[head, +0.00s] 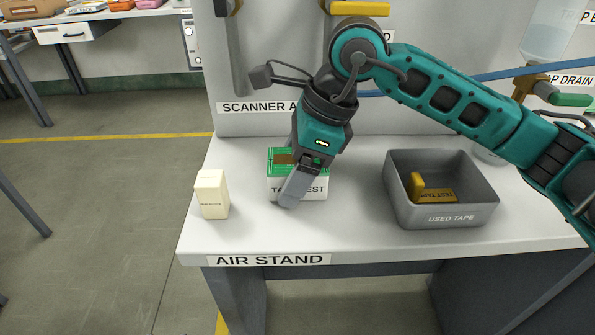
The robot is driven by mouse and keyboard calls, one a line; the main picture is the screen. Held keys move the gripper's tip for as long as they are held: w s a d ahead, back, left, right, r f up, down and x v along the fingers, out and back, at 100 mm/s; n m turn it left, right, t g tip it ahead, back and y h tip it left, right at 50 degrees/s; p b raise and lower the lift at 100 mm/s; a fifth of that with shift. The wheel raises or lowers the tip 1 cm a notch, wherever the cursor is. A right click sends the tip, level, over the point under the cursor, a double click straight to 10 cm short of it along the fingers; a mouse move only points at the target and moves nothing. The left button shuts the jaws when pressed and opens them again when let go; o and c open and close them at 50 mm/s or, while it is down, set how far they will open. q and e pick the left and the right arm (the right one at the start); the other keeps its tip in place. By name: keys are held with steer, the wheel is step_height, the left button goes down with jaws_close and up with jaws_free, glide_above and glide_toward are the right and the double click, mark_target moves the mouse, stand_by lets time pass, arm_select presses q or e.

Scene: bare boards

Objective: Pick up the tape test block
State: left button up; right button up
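The tape test block (317,188) is a white block with a green top and a brown patch on it. It sits on the light grey bench top, left of centre, and its front label is partly covered. My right gripper (287,200) points down in front of the block, and its grey fingers overlap the middle of the block in the picture. I see the fingers from the side, so I cannot tell whether they are apart or touching the block. My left gripper is not in view.
A cream block (211,194) stands at the left front corner of the bench (350,239). A grey bin (452,217) marked USED TAPE holds a brown and yellow item (432,194) on the right. A wall panel rises behind. The bench between block and bin is clear.

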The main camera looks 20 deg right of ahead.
steer(key=c, duration=0.7)
steer(key=shift+c, duration=0.4)
steer(key=shift+r, duration=0.15)
